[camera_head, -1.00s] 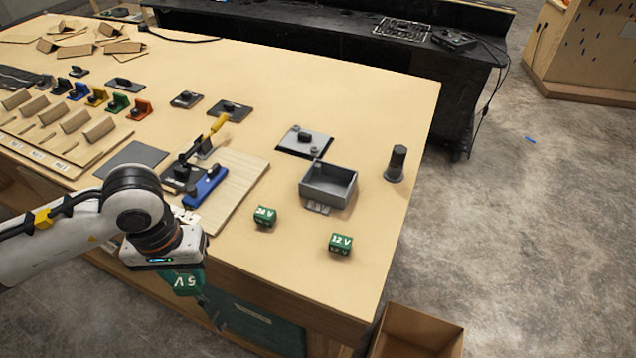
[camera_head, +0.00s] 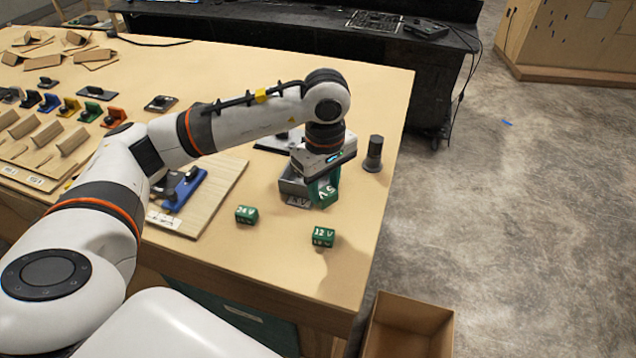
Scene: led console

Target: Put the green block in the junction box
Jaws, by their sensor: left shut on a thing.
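My left gripper (camera_head: 322,178) is shut on a green block (camera_head: 325,192) marked 5 V. It holds this block at the grey junction box (camera_head: 290,187), over its right part. The gripper hides most of the box, so I cannot tell whether the block is inside the walls or above them. A green block marked 24 V (camera_head: 246,215) and a green block marked 12 V (camera_head: 322,237) sit on the table in front of the box. My right gripper is not in view.
A dark cylinder (camera_head: 373,154) stands right of the box. A blue lever part (camera_head: 184,190) lies on a wooden board at left. An open cardboard box (camera_head: 408,325) is on the floor.

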